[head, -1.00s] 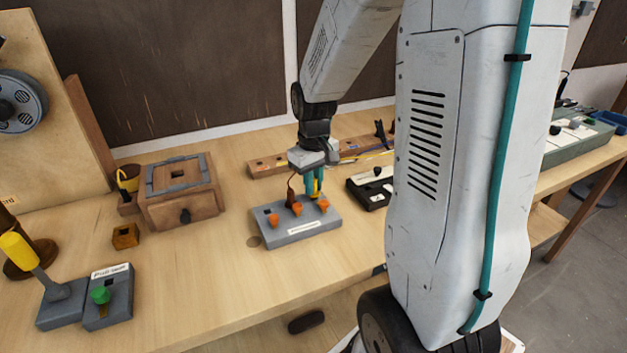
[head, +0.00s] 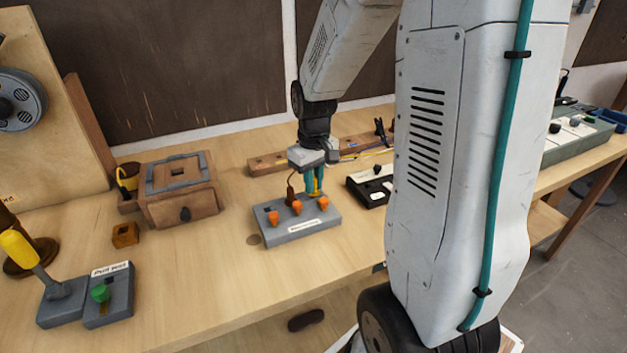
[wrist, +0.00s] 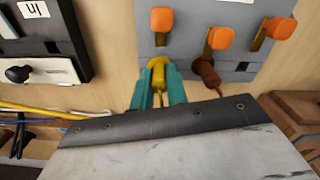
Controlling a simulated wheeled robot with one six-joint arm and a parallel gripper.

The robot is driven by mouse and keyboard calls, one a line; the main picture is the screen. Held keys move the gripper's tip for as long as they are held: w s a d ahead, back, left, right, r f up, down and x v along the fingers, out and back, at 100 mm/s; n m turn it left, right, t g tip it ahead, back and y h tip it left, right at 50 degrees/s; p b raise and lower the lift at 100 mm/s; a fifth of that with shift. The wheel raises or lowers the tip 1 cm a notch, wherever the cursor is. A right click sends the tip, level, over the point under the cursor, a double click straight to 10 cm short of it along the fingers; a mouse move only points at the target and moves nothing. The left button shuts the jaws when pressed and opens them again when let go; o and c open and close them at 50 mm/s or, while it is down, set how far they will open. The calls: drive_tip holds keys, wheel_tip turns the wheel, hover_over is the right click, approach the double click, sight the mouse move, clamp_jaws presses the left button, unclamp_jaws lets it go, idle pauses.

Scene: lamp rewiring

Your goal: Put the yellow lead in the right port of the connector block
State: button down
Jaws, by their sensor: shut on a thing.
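The grey connector block (head: 290,236) stands on the bench with several orange levers on top. My gripper (head: 314,192) points down at its right port, its teal fingers shut on the yellow lead (wrist: 158,74). In the wrist view, my gripper (wrist: 158,90) holds the lead upright at the block's edge, in line with the leftmost lever there. The tip is hidden, so I cannot tell how deep it sits. A brown lead (wrist: 206,72) stands at the middle port. The port at the block's left end (head: 267,209) shows dark and empty.
A black box with a white panel (head: 377,187) stands just right of the block. A wooden rail (head: 268,164) lies behind, with a yellow cable (head: 372,154) near it. A wooden box (head: 180,205) stands left. Bench in front of the block is clear.

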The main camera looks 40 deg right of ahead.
sight(315, 180)
drive_tip(key=shift+f, duration=0.45)
idle(0.3)
drive_tip(key=c, duration=1.3)
unclamp_jaws()
wheel_tip(315, 180, up, 8)
drive_tip(key=shift+f, duration=0.1)
drive_tip(key=shift+s+a+f+m, duration=0.1)
drive_tip(key=shift+s+a+m, duration=0.05)
drive_tip(key=shift+s+m, duration=0.2)
drive_tip(key=shift+n+t, duration=0.45)
drive_tip(key=shift+t, duration=0.25)
drive_tip(key=s+a+r, duration=0.2)
drive_tip(key=s+a, duration=0.2)
drive_tip(key=s, duration=0.2)
drive_tip(key=s+a+r, duration=0.3)
drive_tip(key=s+a, duration=0.2)
drive_tip(key=s, duration=0.1)
drive_tip(key=s+a+r, duration=0.3)
drive_tip(key=s+a, duration=0.2)
drive_tip(key=s, duration=0.2)
drive_tip(key=shift+a, duration=0.15)
